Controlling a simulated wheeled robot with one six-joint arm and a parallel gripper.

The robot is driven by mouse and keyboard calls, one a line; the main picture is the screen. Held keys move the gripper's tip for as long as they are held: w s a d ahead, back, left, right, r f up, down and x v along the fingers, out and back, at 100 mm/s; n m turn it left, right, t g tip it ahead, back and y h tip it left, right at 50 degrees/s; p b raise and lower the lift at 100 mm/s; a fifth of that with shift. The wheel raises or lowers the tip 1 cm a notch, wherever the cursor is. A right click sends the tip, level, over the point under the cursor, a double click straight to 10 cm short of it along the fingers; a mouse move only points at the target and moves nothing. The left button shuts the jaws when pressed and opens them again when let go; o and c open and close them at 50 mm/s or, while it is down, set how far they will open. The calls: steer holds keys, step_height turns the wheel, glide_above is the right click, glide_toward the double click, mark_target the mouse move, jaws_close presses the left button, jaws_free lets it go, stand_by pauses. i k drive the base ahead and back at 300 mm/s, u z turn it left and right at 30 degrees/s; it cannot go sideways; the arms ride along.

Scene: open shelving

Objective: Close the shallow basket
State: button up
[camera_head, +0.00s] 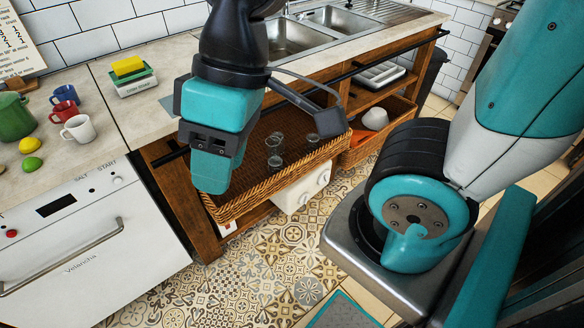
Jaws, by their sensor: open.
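The shallow basket (266,189) is brown wicker and sticks out from the wooden shelving under the sink counter. Several clear glasses (274,161) stand inside it. My gripper (211,176) is at the left end of the basket, in front of and above its left side in the picture. It covers that corner of the basket. The jaws are open, with nothing seen between them; their tips are hard to make out. I cannot tell whether the gripper touches the rim.
A second wicker basket (358,155) with white dishes is to the right. A white box-like appliance (301,188) sits below the shallow basket. A white dishwasher (75,238) stands at left. Mugs, fruit and a sponge holder are on the counter. Patterned floor (255,268) in front is clear.

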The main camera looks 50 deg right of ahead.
mark_target(251, 185)
steer(key=u, duration=0.55)
steer(key=k, duration=1.2)
steer(key=z, duration=0.05)
steer(key=i, duration=0.45)
steer(key=z, duration=0.75)
steer(key=i, duration=0.95)
steer(key=z, duration=0.05)
